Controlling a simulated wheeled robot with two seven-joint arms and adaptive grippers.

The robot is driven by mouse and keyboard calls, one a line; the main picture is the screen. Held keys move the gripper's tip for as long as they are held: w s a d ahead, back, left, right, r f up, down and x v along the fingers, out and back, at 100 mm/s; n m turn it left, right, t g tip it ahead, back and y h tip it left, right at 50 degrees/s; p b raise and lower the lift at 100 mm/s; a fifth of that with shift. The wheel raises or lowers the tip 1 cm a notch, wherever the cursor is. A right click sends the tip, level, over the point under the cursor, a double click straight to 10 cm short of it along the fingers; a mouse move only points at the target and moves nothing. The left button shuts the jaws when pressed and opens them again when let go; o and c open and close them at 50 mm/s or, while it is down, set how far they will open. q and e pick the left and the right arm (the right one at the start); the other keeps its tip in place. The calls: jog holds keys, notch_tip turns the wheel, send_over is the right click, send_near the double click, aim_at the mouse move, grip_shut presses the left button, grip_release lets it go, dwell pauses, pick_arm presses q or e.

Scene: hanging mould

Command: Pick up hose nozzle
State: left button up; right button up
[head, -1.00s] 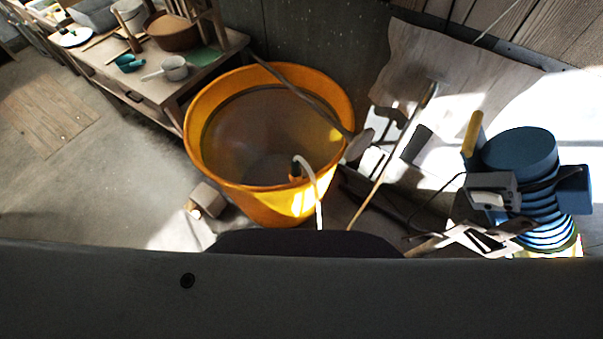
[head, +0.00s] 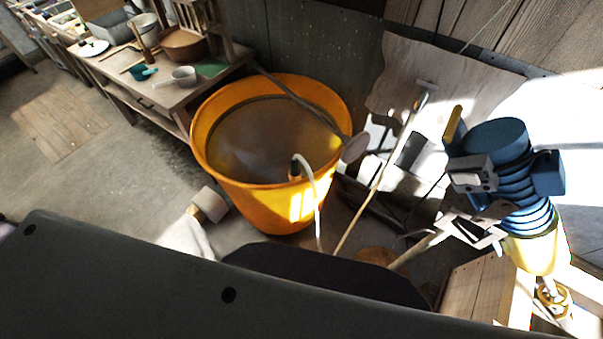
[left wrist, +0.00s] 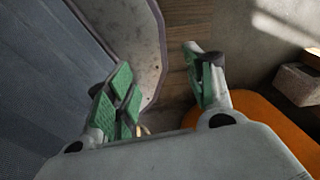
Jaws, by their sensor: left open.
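The hose nozzle (head: 296,169) appears to be the small dark and orange fitting at the end of a pale hose (head: 318,205). It sits at the near rim of a large orange tub (head: 258,198) in the head view. The hose runs down the outside of the tub. My left gripper (left wrist: 164,84) is open and empty in the left wrist view, with green pads on its fingers. The nozzle cannot be made out there. An orange surface (left wrist: 250,118), perhaps the tub, lies beyond the right finger. Neither gripper shows in the head view.
A wooden bench (head: 165,92) with pots stands at the back left. A stick (head: 300,100) leans across the tub. A long-handled tool (head: 378,175) and a blue machine (head: 508,165) stand on the right. A pale block (head: 209,204) lies left of the tub.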

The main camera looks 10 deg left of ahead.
pick_arm(q)
jog(key=w+d+r+t+h+b, duration=0.1)
jog(key=w+d+r+t+b, duration=0.25)
jog(key=w, duration=0.65)
jog(key=w+d+r+t+b, duration=0.25)
jog(key=w+b, duration=0.25)
jog(key=w, duration=0.5)
jog(key=w+d+r+t+h+b, duration=0.1)
jog(key=w+d+r+t+b, duration=0.3)
jog(key=w, duration=0.6)
jog(key=w+a+r+t+b, duration=0.1)
jog(key=w+r+t+b, duration=0.2)
jog(key=r, duration=1.1)
jog(key=w+a+r+n+t+b, duration=0.1)
jog(key=w+r+t+b, duration=0.2)
jog(key=w+r+b, duration=0.4)
notch_tip(320, 180, up, 8)
jog(key=b, duration=0.2)
jog(key=shift+w+a+r+t+b, duration=0.15)
jog(key=shift+w+r+t+b, duration=0.05)
jog(key=shift+w+t+b, duration=0.2)
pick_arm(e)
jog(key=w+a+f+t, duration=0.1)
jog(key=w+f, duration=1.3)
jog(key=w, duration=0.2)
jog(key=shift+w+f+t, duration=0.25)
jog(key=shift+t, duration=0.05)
